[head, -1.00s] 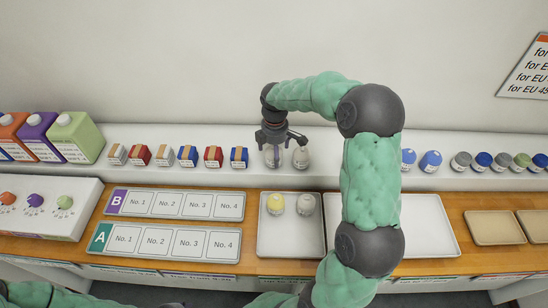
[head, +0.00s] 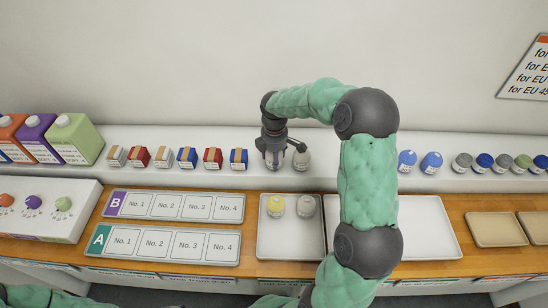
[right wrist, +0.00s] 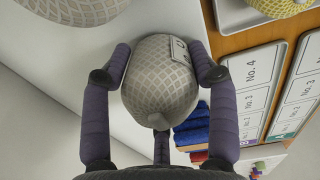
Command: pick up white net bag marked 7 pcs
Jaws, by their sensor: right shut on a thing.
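My right gripper (head: 273,158) is low over the white shelf, shut on a pale net bag. The right wrist view shows this bag (right wrist: 160,85), round with a diamond mesh, between the fingers of the gripper (right wrist: 165,75). Its white label is turned partly away, and I cannot read the count. In the head view the gripper largely hides the bag. Another pale net bag (head: 301,160) stands just right of the gripper on the shelf. I cannot tell whether the held bag still touches the shelf. My left gripper is not in view.
A white tray (head: 290,245) in front holds a yellow net bag (head: 276,206) and a pale one (head: 305,206). Number boards (head: 165,243) lie left of the tray.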

